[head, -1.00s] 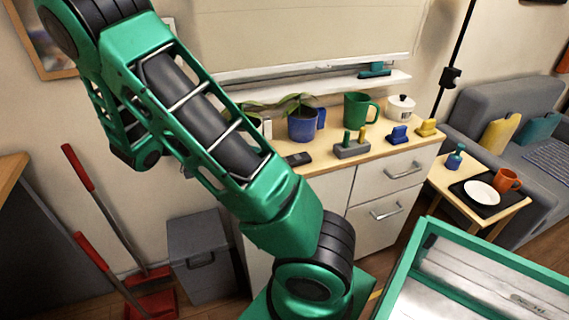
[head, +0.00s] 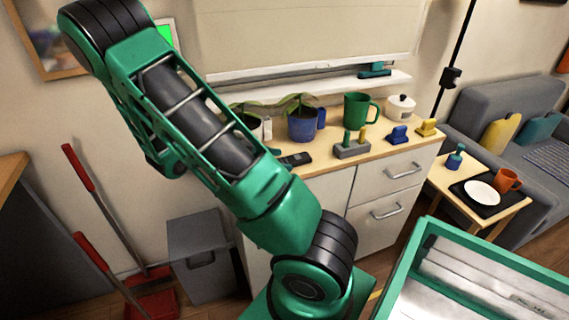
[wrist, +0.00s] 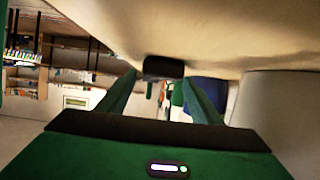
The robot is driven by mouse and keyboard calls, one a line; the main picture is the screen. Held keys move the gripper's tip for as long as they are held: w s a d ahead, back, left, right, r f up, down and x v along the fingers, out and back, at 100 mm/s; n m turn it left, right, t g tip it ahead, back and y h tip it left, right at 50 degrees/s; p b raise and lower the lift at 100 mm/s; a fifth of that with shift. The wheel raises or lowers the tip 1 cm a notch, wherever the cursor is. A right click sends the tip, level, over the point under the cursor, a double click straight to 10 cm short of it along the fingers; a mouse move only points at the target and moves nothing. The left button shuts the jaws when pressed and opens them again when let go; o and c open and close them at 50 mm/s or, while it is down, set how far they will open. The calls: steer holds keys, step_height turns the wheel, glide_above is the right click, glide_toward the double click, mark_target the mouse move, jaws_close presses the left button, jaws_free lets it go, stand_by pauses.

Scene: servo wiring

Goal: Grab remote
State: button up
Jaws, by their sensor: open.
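The remote (head: 295,160) is a dark slim bar lying on the wooden cabinet top, just right of my arm in the head view. In the wrist view a dark block (wrist: 163,67), which looks like the remote seen end-on, lies against the pale wooden surface. It appears ahead of my gripper (wrist: 163,88), between the lines of its two green fingers. The fingers are apart, with nothing visibly held. How far the remote is from the fingertips is hard to tell.
In the wrist view a blue shape (wrist: 208,90) and a pale block (wrist: 275,100) stand at right.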

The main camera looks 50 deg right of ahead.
steer(key=shift+x, duration=0.95)
steer(key=c, duration=1.2)
